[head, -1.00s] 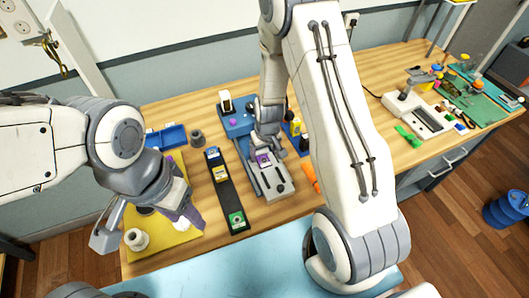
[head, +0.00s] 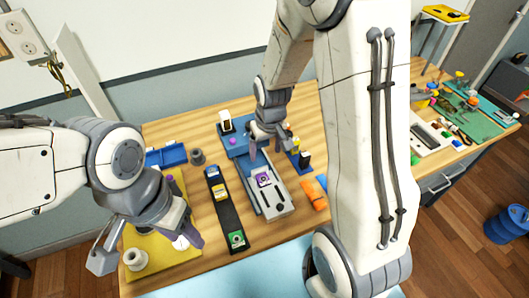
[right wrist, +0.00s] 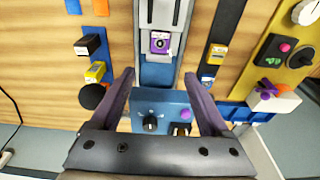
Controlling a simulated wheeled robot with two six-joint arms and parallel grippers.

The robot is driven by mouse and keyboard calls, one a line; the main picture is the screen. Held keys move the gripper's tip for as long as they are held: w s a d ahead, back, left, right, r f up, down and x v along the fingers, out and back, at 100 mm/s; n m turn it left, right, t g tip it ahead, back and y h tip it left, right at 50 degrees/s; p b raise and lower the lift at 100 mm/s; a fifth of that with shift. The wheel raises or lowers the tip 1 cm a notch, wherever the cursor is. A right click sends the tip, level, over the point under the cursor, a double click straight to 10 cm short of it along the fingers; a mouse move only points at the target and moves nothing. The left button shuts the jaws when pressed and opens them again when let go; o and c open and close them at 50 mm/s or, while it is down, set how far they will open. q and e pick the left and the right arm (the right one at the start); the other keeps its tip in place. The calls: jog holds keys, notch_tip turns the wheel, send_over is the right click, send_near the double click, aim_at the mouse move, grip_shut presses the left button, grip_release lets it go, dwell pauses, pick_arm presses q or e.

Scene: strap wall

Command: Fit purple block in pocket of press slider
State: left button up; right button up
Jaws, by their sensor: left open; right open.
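The purple block (head: 263,179) sits on the light grey press slider (head: 281,206), at its far end. It has a dark round mark on top and also shows in the right wrist view (right wrist: 160,42). It looks level in the slider's pocket; I cannot tell whether it is fully down. My right gripper (head: 270,150) is open and empty, behind and apart from the block, over the press. In the right wrist view its two fingers (right wrist: 162,95) are spread wide, with the block beyond them. My left gripper (head: 187,232) hangs over the yellow mat, open.
A black strip (head: 226,208) with yellow and green blocks lies left of the slider. The blue press base (head: 235,146) with a black knob (right wrist: 150,123) is at the back. An orange object (head: 313,193) lies to the right. A yellow mat (head: 160,262) is at left.

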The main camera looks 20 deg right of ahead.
jog(key=s+a+r+n, duration=0.2)
jog(key=s+a+r, duration=0.4)
jog(key=a, duration=0.3)
jog(key=s+a+r+n+g, duration=0.1)
jog(key=s+a+r+n, duration=0.1)
jog(key=s, duration=0.6)
jog(key=s+a+r+n+y, duration=0.1)
jog(key=s+a+r+n, duration=0.1)
jog(key=s, duration=0.6)
jog(key=shift+a+r+n+g, duration=0.4)
jog(key=shift+a+r, duration=0.1)
jog(key=shift+r, duration=0.3)
pick_arm(q)
jog(key=shift+f, duration=0.15)
pick_arm(e)
jog(key=shift+f, duration=0.1)
